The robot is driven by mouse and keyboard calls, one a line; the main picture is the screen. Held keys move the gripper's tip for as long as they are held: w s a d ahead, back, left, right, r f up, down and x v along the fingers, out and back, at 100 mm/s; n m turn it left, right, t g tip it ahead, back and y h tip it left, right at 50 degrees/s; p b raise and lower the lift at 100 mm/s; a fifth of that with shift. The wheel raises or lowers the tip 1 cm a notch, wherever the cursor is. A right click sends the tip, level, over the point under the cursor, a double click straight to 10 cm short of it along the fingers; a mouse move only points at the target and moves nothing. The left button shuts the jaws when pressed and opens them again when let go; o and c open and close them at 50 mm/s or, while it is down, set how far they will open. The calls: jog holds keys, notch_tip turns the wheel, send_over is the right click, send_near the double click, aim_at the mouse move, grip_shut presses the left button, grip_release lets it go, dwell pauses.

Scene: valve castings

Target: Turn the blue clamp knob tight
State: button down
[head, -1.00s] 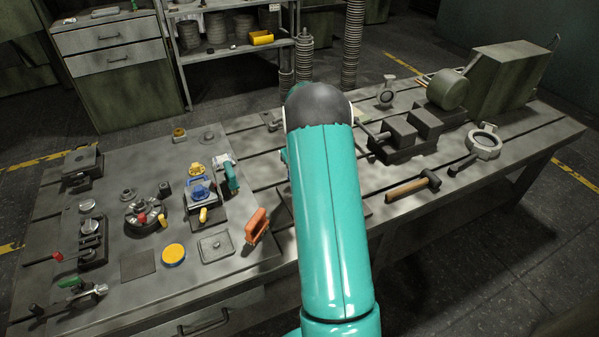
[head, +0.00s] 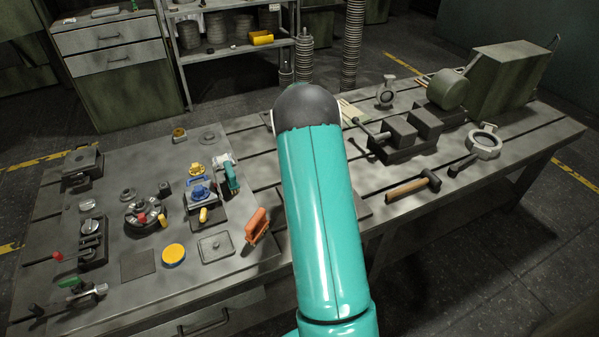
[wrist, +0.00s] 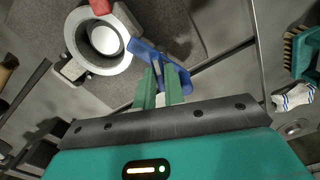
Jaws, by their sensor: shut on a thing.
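The blue clamp knob (wrist: 143,50) shows in the wrist view as a bar-like blue handle beside a round grey casting (wrist: 73,42). My gripper (wrist: 160,78) has its two green fingers on the knob, shut on its middle. Part of the knob lies behind the fingers. The casting has a bright round centre and sits on a dark plate (wrist: 187,22). A red part (wrist: 101,6) shows at its upper edge.
A teal brush (wrist: 307,50) and a white-and-blue item (wrist: 293,97) lie right in the wrist view. In the head view a hammer (head: 410,187) lies right of my arm, and an orange-handled brush (head: 257,224) lies left. Several fixtures crowd the bench's left.

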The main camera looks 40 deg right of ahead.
jog(key=c, duration=1.5)
grip_release()
notch_tip(320, 180, up, 14)
jog(key=shift+f, duration=0.1)
